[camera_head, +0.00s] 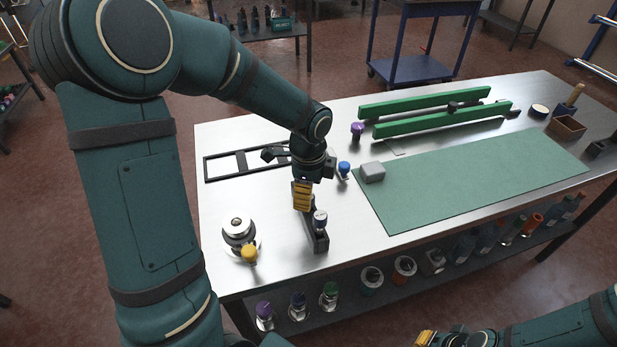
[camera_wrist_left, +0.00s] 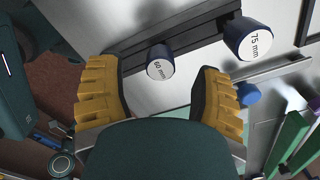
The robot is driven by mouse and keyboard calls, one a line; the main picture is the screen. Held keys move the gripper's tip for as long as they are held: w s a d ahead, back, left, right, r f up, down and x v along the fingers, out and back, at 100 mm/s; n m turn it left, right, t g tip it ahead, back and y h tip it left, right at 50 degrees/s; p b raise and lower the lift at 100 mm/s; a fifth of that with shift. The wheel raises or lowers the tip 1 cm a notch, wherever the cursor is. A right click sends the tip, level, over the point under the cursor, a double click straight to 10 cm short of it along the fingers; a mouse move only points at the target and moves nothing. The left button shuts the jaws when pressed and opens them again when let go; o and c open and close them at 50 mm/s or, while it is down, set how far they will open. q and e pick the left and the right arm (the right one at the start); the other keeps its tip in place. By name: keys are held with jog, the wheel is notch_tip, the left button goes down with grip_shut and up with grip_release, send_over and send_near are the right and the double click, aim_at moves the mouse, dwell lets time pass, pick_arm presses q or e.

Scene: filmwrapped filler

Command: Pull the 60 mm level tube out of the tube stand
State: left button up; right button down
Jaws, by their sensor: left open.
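The 60 mm tube (camera_wrist_left: 160,62) shows its labelled round end and dark blue body in the left wrist view. It sits in the dark tube stand (camera_wrist_left: 190,38), alongside the 75 mm tube (camera_wrist_left: 248,38). My left gripper (camera_wrist_left: 162,80) is open, its yellow fingers on either side of the 60 mm tube in the picture. I see no contact; depth is hard to judge. In the head view my left gripper (camera_head: 303,196) hangs over the tube stand (camera_head: 319,242) and hides part of it. One pale-ended tube shows there, label unreadable. My right gripper (camera_head: 425,338) is cut off by the bottom edge.
A weight stack (camera_head: 237,230) and yellow knob (camera_head: 249,253) stand left of the stand. A black frame (camera_head: 225,166) lies behind. A blue knob (camera_head: 344,168) and grey block (camera_head: 373,172) are right of the gripper. The green mat (camera_head: 470,175) is mostly clear.

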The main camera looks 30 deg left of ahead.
pick_arm(q)
jog(key=shift+f+b, duration=0.4)
jog(key=shift+f, duration=1.85)
grip_shut()
